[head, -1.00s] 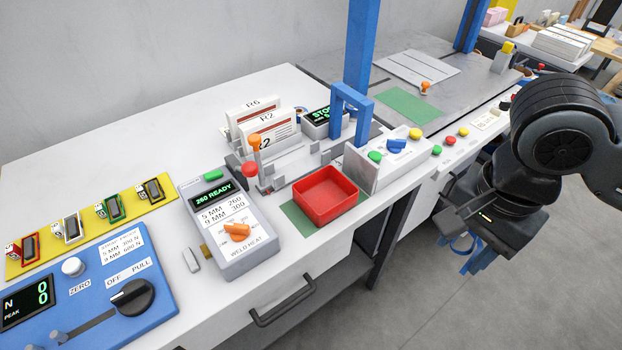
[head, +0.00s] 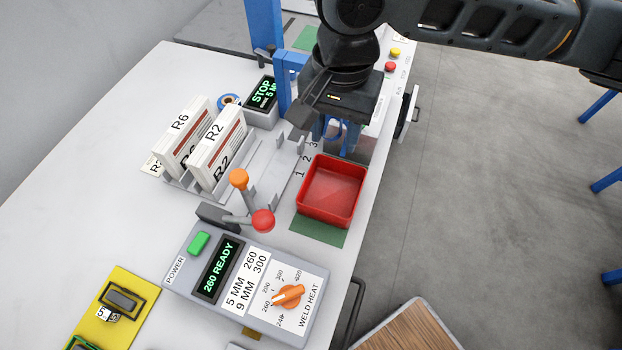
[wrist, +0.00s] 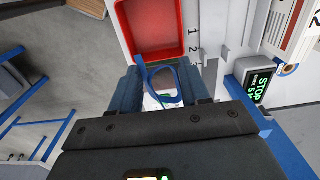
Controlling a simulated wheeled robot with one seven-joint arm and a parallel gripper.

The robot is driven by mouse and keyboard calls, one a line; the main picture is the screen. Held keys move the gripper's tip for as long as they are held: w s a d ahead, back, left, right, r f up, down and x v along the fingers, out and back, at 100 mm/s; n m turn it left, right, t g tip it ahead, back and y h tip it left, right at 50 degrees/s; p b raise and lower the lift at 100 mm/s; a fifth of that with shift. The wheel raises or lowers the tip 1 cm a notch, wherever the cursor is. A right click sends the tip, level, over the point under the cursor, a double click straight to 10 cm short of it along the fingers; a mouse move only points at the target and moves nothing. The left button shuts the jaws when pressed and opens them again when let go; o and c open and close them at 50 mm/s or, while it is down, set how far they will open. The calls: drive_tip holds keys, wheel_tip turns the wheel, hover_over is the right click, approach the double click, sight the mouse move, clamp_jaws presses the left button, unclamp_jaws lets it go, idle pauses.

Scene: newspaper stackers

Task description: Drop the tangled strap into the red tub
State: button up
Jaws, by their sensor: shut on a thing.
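My gripper (head: 332,135) is just behind the tub in the head view, above the worktop. It is shut on the tangled strap (wrist: 163,86), a blue looped band between the fingers in the wrist view. The strap also shows below the gripper in the head view (head: 336,131), partly hidden by the fingers.
The weld heat box (head: 246,285) with its orange knob is in front of the tub. A lever with a red ball (head: 263,220) stands left of the tub. Racked R6 and R2 newspapers (head: 215,140) are farther left. A blue post (head: 264,30) rises behind.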

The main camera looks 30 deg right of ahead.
wheel_tip(320, 180, down, 6)
drive_tip(key=b, duration=0.5)
drive_tip(key=shift+b, duration=0.4)
drive_tip(key=o, duration=1.1)
drive_tip(key=shift+r, duration=0.15)
wheel_tip(320, 180, up, 8)
drive_tip(key=shift+f, duration=0.2)
drive_tip(key=shift+s, duration=0.1)
